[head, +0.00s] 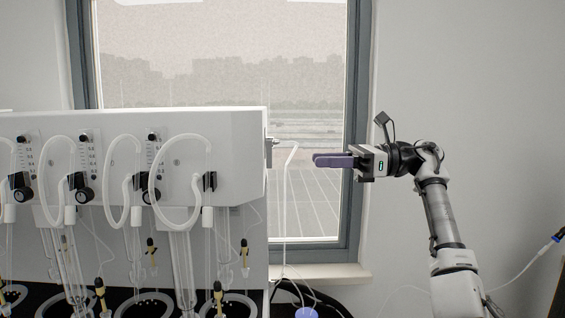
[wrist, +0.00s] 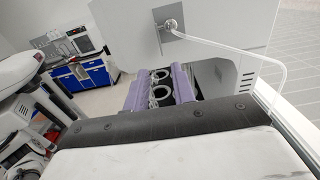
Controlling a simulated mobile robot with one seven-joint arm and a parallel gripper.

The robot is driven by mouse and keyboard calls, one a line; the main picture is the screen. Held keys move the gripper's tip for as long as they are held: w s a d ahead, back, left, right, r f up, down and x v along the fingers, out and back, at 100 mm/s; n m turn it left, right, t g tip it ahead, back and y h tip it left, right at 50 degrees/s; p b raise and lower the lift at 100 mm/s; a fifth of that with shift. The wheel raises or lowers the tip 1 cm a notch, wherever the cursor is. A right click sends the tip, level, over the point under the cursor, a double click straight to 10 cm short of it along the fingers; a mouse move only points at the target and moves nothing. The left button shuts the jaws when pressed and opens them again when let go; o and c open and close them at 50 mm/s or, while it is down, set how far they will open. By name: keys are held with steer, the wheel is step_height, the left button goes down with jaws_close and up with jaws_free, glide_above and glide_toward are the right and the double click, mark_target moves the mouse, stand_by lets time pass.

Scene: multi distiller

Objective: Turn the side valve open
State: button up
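The side valve (head: 272,146) is a small metal fitting on the right end face of the white distiller housing (head: 225,150). In the wrist view the valve (wrist: 172,27) is a round metallic knob on a square plate, with a thin clear tube (wrist: 235,50) running from it to the right and bending down. My gripper (head: 316,160) is to the right of the valve in the head view, its purple fingers pointing left, apart from it. In the wrist view my gripper (wrist: 158,82) has its fingers parted with nothing held between them, and the valve lies beyond the tips.
The clear tube (head: 285,200) hangs down between the housing and my gripper. Several looped white hoses (head: 125,180) and glass tubes are on the distiller front. A window (head: 310,110) is behind. Blue cabinets (wrist: 95,75) show in the wrist view.

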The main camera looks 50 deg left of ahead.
mark_target(269, 154)
steer(key=p+x, duration=0.1)
steer(key=x, duration=0.8)
steer(key=shift+s+a, duration=0.15)
steer(key=shift+c, duration=0.2)
jaws_close()
